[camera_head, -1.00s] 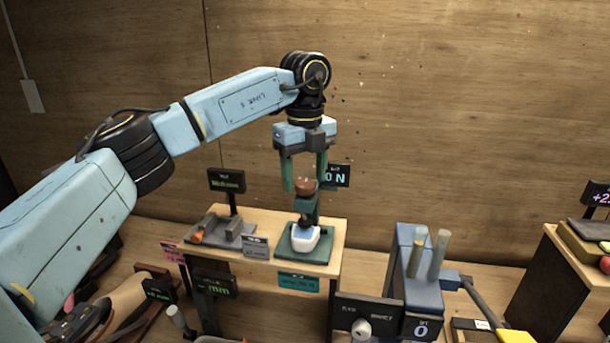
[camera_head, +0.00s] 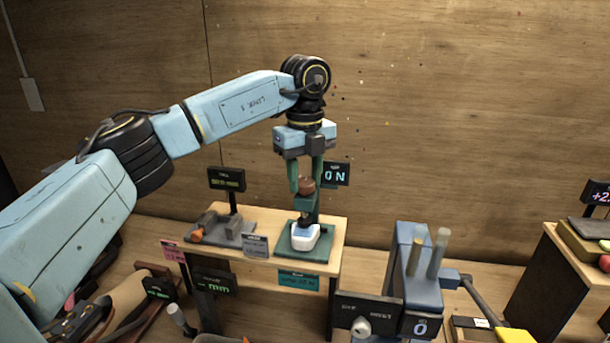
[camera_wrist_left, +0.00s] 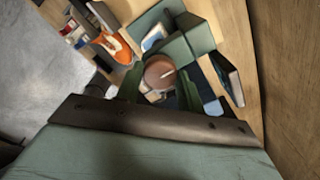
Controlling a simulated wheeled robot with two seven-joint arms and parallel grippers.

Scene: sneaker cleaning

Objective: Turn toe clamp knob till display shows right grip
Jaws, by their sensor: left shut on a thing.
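The toe clamp stands at the right of the small wooden table, on a green base (camera_head: 289,250). Its brown round knob (camera_head: 306,187) is on top, and a white and blue piece (camera_head: 305,236) sits below it. My left gripper (camera_head: 306,185) points straight down with its green fingers on either side of the knob, shut on it. The knob also shows in the left wrist view (camera_wrist_left: 159,72). The display (camera_head: 336,174) behind the clamp reads "0 N". My right gripper is not in view.
A grey fixture (camera_head: 222,230) with an orange part sits left on the same table, with a dark display (camera_head: 227,179) behind it. A blue-grey holder with pale rods (camera_head: 407,265) stands to the right in front. A wooden wall closes off the back.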

